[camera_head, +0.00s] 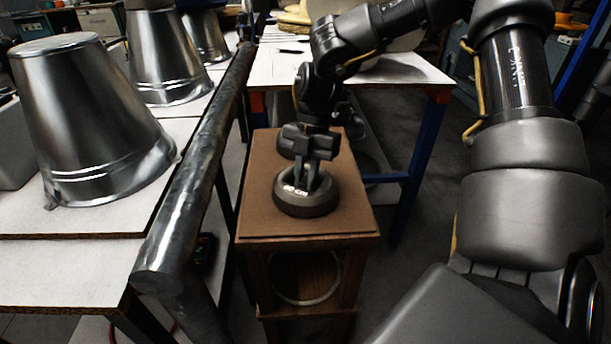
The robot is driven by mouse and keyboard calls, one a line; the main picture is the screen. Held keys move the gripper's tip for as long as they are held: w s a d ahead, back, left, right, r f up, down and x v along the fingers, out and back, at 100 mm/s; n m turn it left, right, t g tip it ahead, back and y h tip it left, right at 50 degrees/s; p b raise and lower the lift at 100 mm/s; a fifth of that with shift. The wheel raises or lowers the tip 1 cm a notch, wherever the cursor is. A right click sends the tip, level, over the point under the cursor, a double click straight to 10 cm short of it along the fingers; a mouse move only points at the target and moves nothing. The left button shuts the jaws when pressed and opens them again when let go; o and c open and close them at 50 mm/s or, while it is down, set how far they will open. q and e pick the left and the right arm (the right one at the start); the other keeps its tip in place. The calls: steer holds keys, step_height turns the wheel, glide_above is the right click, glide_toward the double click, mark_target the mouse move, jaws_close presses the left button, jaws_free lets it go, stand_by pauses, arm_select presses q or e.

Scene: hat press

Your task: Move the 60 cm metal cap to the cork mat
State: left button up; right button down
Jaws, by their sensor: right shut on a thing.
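The metal cap (306,204) is a dark, round, thick disc with a pale "60 CM" label, in the middle of the head view. It is on or just above the brown cork mat (262,222), which covers the top of a small wooden stand; I cannot tell for sure whether it touches. The cap looks level and lies within the mat's edges, towards its near half. My right gripper (306,183) points down and is shut on the cap's top part. The gripper fingers hide part of the cap's top. My left gripper is not in view.
A thick metal pipe (195,190) runs along the stand's left side. Metal buckets (95,120) stand upside down on a white table (70,262) at the left. A white-topped table with blue legs (412,160) is behind the stand. The mat's near edge is clear.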

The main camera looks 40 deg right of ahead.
steer(key=shift+r, duration=0.1)
steer(key=c, duration=1.3)
jaws_free()
steer(key=shift+a+p+v, duration=0.2)
steer(key=shift+p+v, duration=1.1)
steer(key=shift+v, duration=0.55)
steer(key=shift+a+p+v, duration=0.2)
steer(key=shift+p+v, duration=1.05)
steer(key=shift+v, duration=0.6)
steer(key=shift+s, duration=0.25)
